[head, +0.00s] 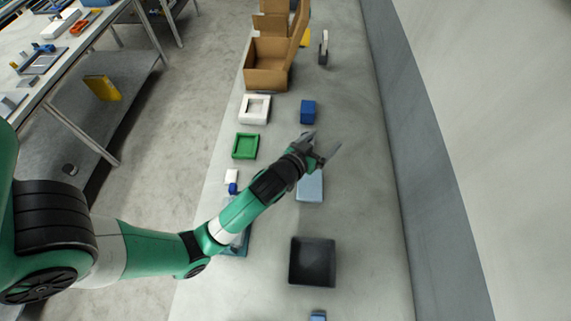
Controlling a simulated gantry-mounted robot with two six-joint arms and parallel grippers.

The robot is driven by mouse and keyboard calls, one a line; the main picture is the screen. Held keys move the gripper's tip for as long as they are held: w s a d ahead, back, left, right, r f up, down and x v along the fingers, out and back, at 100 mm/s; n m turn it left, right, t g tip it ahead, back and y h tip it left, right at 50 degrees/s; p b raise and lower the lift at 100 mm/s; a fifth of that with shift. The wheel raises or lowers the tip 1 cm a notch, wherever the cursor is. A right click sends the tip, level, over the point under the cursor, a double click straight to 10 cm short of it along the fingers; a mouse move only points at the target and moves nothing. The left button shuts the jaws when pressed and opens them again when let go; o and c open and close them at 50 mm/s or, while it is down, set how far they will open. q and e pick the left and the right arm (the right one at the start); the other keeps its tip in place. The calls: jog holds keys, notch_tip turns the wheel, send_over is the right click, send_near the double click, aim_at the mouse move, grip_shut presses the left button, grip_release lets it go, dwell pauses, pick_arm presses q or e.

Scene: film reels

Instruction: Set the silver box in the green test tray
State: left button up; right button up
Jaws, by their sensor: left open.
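The green test tray (235,154) lies on the left side of the long grey bench and looks empty. A pale blue-grey box (310,190) lies to the right of it and nearer. It may be the silver box, but its colour leaves this uncertain. My left arm reaches in from the left, and its open gripper (325,145) is above the bench, just beyond the pale box. The gripper and wrist hide part of that box's far side. Nothing shows between the fingers. My right gripper is not in view.
A white tray (246,116) and a blue box (308,112) lie beyond the green tray. An open cardboard box (266,78) stands further back. A dark grey bin (313,282) sits nearer. A wall bounds the right; the bench's right strip is clear.

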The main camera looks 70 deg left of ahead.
pick_arm(q)
jog(key=s+a+f+g, duration=0.3)
jog(key=s+f+g, duration=0.2)
jog(key=s+f, duration=0.95)
jog(key=shift+n, duration=0.4)
jog(key=b+x, duration=0.1)
jog(key=x, duration=0.5)
jog(key=shift+w+d, duration=0.1)
jog(key=shift+w, duration=0.2)
jog(key=shift+w+f, duration=0.15)
jog(key=shift+w, duration=0.1)
jog(key=x, duration=0.1)
jog(key=b+x, duration=0.1)
jog(key=x, duration=0.1)
jog(key=b+x, duration=0.1)
jog(key=x, duration=0.1)
jog(key=shift+w+a, duration=0.15)
jog(key=shift+a, duration=0.3)
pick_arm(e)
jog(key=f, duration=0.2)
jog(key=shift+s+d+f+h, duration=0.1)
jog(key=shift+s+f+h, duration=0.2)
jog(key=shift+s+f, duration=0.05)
pick_arm(q)
jog(key=shift+c, duration=0.3)
